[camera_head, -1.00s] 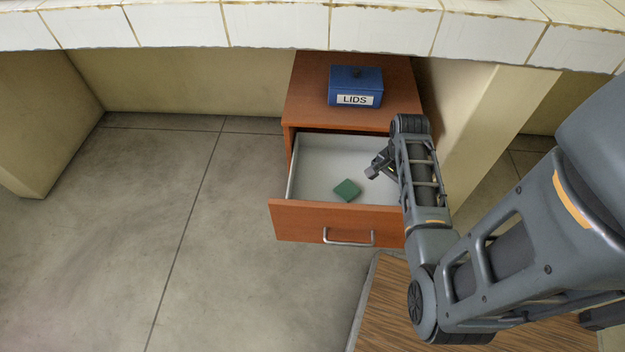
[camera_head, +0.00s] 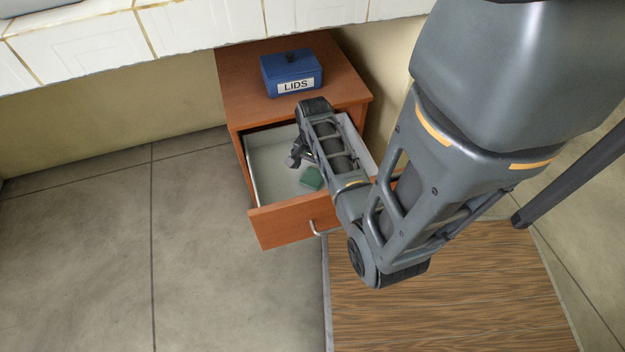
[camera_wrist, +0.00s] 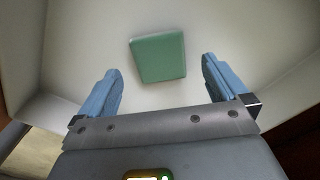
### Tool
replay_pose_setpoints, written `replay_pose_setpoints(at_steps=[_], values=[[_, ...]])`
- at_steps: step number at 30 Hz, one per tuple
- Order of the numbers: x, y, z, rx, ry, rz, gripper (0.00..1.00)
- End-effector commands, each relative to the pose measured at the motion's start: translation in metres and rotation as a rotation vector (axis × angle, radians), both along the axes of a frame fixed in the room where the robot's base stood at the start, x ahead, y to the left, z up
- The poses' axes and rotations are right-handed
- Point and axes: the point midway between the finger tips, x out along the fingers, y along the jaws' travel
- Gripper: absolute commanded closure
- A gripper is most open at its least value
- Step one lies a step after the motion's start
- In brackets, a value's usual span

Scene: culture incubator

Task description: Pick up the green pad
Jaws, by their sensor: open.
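The green pad (camera_head: 311,178) lies flat on the floor of the open drawer (camera_head: 268,165). In the wrist view the pad (camera_wrist: 158,58) lies ahead of my gripper, roughly between the lines of its two fingers but beyond the tips. My gripper (camera_wrist: 160,80) is open and empty, with its blue fingers spread wider than the pad. In the head view my gripper (camera_head: 293,160) is over the drawer, to the upper left of the pad. My arm covers the right part of the drawer.
The drawer belongs to a brown cabinet (camera_head: 235,85), and a blue box marked LIDS (camera_head: 290,72) stands on its top. The drawer front (camera_head: 285,222) and walls surround the pad. A white tiled counter (camera_head: 200,25) overhangs behind. The floor at left is clear.

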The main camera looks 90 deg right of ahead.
Motion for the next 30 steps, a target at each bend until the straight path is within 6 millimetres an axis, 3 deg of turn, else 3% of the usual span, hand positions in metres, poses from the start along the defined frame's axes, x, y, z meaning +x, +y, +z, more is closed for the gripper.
replay_pose_setpoints(at_steps=[1, 4, 13, 30], values=[[0.000, 0.000, -0.013, 0.001, 0.000, -0.002, 0.00], [0.000, 0.000, -0.026, 0.001, 0.000, -0.002, 0.00], [0.000, 0.000, -0.029, -0.001, 0.000, 0.000, 0.01], [0.000, 0.000, -0.029, 0.000, 0.000, 0.000, 0.56]])
